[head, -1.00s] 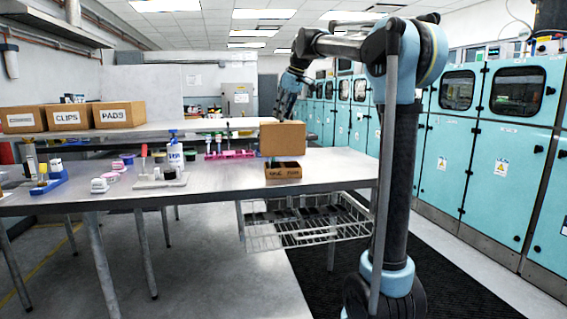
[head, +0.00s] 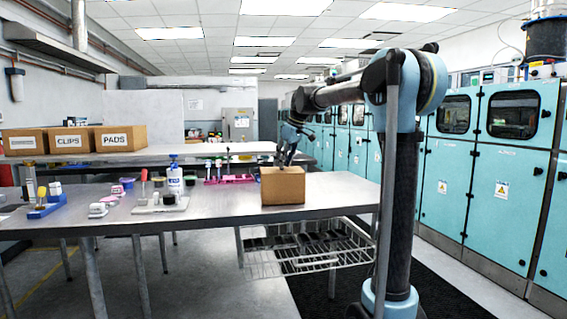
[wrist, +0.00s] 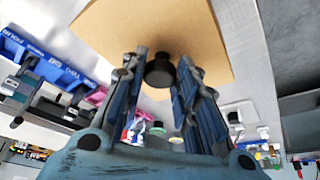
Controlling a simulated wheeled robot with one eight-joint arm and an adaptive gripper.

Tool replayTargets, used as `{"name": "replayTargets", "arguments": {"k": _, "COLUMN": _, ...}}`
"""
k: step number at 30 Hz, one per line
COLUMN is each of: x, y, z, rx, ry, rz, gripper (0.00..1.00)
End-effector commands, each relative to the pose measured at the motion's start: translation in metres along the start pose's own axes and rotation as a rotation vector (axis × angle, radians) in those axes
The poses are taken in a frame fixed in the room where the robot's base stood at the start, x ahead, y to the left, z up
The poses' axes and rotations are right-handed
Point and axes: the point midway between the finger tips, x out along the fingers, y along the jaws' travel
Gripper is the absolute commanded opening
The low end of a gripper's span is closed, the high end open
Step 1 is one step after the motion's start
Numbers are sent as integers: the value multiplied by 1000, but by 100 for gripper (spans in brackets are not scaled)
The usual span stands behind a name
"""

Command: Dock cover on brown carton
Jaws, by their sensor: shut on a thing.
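The cover (head: 283,186) is a plain brown, box-shaped lid near the right end of the steel table. It sits low at the table surface, where the brown carton stood, and its front wall hides the carton. I cannot tell whether it is fully seated. In the wrist view, the cover's tan top (wrist: 150,25) fills the upper middle and has a black knob (wrist: 160,71). My gripper (wrist: 163,80) is shut on this knob, with one finger on each side. In the head view my gripper (head: 287,157) is small and just above the cover.
A white bottle (head: 175,181), a grey stand (head: 158,205) and a blue rack (head: 46,208) stand to the left on the table. A pink rack (head: 238,179) is behind. A wire basket (head: 290,262) hangs below.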

Motion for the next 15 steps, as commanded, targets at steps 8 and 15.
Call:
{"name": "replayTargets", "arguments": {"k": 8, "x": 4, "y": 0, "z": 1, "rx": 0, "ry": 0, "rz": 0, "gripper": 35}}
{"name": "replayTargets", "arguments": {"k": 15, "x": 4, "y": 0, "z": 1, "rx": -1, "ry": 0, "rz": 0, "gripper": 48}}
